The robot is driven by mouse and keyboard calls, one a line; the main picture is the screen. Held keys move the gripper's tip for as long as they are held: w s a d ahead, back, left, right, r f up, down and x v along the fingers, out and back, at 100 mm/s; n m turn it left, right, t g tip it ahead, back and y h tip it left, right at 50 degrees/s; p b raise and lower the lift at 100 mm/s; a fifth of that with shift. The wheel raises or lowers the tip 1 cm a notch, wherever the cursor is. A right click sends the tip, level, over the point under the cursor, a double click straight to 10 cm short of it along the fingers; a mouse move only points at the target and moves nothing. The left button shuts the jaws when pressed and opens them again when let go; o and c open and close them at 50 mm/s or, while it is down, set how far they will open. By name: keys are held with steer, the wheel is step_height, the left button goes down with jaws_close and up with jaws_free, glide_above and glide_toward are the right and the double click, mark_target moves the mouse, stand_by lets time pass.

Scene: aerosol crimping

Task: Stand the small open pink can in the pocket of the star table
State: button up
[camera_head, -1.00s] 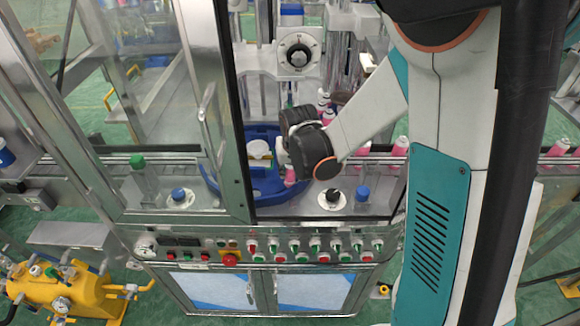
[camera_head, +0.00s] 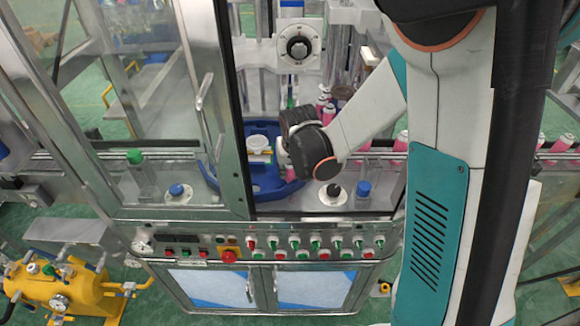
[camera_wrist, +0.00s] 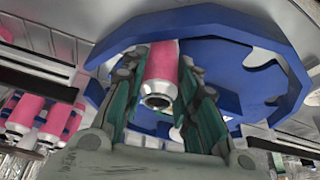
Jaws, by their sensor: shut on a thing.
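A small pink can (camera_wrist: 163,62) with a silver end sits between the teal fingers of my gripper (camera_wrist: 163,100) in the wrist view. The fingers are shut on it. The silver end, with a dark centre, faces the wrist camera. The blue star table (camera_wrist: 235,72) lies right behind the can. In the head view, my gripper (camera_head: 284,160) is over the right part of the star table (camera_head: 262,188), and a bit of the pink can (camera_head: 290,175) shows below it. I cannot tell whether the can is in a pocket or touches the table; the gripper hides the place.
More pink cans (camera_head: 325,103) stand behind my gripper, and others (camera_head: 400,145) stand to the right. A white part (camera_head: 258,144) is at the star table's middle. The glass door frame (camera_head: 222,110) stands close on the left.

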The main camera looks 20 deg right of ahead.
steer(key=shift+s+f+b, duration=0.15)
steer(key=shift+f+b, duration=0.4)
steer(key=shift+f, duration=0.05)
stand_by(0.3)
steer(key=o, duration=0.8)
steer(key=shift+o, duration=0.8)
steer(key=shift+f, duration=0.1)
steer(key=v, duration=1.2)
steer(key=shift+w, duration=0.3)
steer(key=shift+a, duration=0.1)
steer(key=s+n+t+b, duration=0.1)
steer(key=s+b, duration=0.5)
steer(key=s, duration=1.2)
steer(key=shift+s+d+r+t, duration=0.3)
steer(key=shift+r+t, duration=0.15)
steer(key=shift+t, duration=0.35)
